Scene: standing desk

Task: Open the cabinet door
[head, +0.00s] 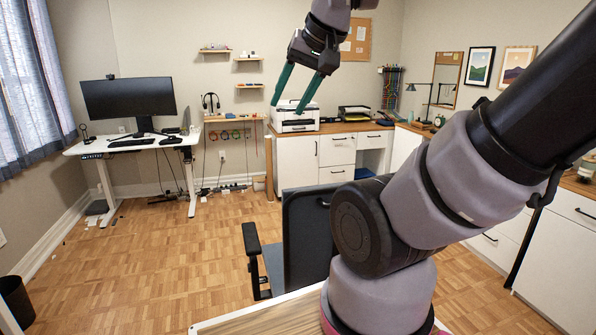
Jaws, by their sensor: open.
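A white cabinet door (296,161) fronts the left end of the low wooden-topped unit at the back wall. It looks shut, with a dark upright handle (316,148) near its right edge. My gripper (287,108) hangs in the upper middle of the head view, its two long green fingers spread apart and pointing down. Nothing shows between them. In the picture the fingertips overlap the white printer (295,125) above the door. The gripper looks well nearer to me than the cabinet and apart from it.
A dark-backed office chair (308,232) stands between me and the cabinet. White drawers (338,158) adjoin the door, and more white cabinets (566,250) line the right wall. A standing desk (135,145) is at left. The parquet floor (165,262) is mostly clear at left.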

